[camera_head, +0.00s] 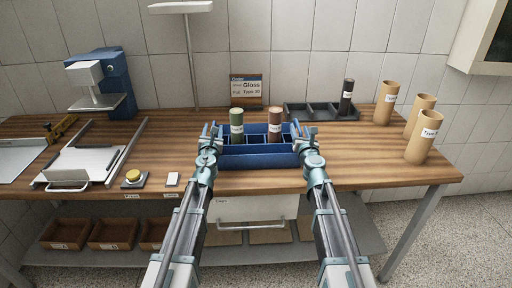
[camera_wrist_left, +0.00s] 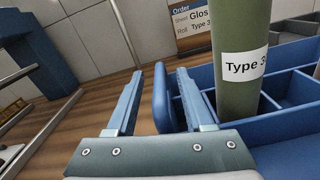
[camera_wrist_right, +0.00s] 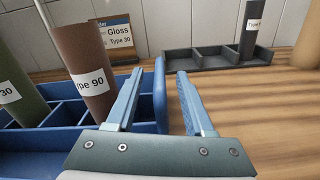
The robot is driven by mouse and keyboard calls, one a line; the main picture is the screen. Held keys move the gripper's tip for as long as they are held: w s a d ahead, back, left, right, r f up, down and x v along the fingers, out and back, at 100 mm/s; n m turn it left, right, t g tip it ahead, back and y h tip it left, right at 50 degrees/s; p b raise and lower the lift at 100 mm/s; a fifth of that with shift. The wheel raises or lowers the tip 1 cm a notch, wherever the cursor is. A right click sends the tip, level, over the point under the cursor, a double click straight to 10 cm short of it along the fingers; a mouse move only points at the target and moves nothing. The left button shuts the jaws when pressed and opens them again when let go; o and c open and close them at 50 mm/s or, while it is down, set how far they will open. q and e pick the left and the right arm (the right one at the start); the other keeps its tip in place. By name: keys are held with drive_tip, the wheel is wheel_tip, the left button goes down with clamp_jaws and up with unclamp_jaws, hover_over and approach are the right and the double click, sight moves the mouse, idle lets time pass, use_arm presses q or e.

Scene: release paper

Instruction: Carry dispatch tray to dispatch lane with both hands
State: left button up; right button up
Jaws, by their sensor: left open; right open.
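The blue dispatch tray (camera_head: 258,160) sits on the wooden table in front of me. It has several compartments. A green roll (camera_head: 237,127) and a brown roll (camera_head: 275,124) stand upright in it; the brown one reads Type 90 in the right wrist view (camera_wrist_right: 84,65). My left gripper (camera_head: 211,130) is open at the tray's left end, with the end wall (camera_wrist_left: 163,95) showing between its fingers. My right gripper (camera_head: 303,130) is open at the right end, with that end wall (camera_wrist_right: 160,95) between its fingers. Neither gripper is closed on the tray. I cannot pick out the dispatch lane.
A dark divided tray (camera_head: 310,111) with a black roll (camera_head: 346,97) stands behind right. Several tan rolls (camera_head: 423,137) stand at the right end. An order card (camera_head: 246,90) stands behind the tray. A yellow button (camera_head: 133,176) and a sliding board (camera_head: 85,165) are left. Table is clear right of the tray.

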use_arm(q)
drive_tip(key=shift+w, duration=0.55)
use_arm(e)
drive_tip(key=shift+w, duration=0.55)
use_arm(q)
drive_tip(key=shift+c, duration=0.2)
clamp_jaws()
use_arm(e)
clamp_jaws()
